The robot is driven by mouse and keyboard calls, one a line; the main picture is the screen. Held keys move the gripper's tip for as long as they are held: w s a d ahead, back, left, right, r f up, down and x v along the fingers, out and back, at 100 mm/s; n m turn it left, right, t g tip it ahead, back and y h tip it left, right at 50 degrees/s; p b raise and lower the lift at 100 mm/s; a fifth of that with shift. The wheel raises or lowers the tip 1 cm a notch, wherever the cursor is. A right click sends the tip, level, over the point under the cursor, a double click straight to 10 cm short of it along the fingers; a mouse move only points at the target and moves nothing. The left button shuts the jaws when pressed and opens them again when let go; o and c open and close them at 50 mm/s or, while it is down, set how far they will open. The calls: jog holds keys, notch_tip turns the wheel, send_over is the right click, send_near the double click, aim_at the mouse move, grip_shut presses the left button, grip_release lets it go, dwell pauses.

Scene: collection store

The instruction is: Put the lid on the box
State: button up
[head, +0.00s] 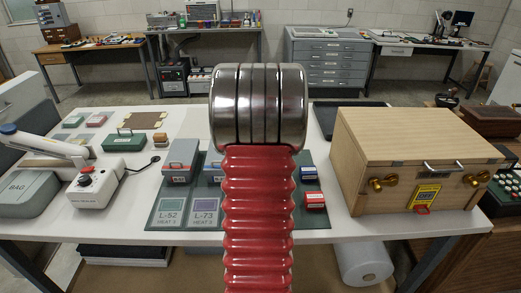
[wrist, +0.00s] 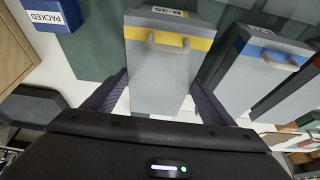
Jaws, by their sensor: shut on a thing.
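My gripper (wrist: 160,100) is shut on a grey, box-like piece (wrist: 157,82) with a yellow band, a beige handle and a label that seems to read B-35. The dark fingers lie along its two sides. I cannot tell whether this piece is the lid, the box or both. In the head view my own arm covers the gripper and this piece. A similar grey box with a blue band (wrist: 256,72) stands to its right in the wrist view. In the head view, a grey box with a red band (head: 181,165) stands on the green mat (head: 160,222).
A blue PACKED block (wrist: 50,12) lies near the held piece; a red block (head: 315,201) is on the mat's right. A large wooden case (head: 400,155) fills the table's right side. A white device (head: 97,187) and green box (head: 124,142) stand left.

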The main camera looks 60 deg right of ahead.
jog(key=shift+f, duration=0.2)
dwell(0.4)
jog(key=o, duration=1.1)
jog(key=shift+r, duration=0.1)
jog(key=v, duration=1.3)
jog(key=shift+r, duration=0.25)
jog(key=shift+s+a, duration=0.15)
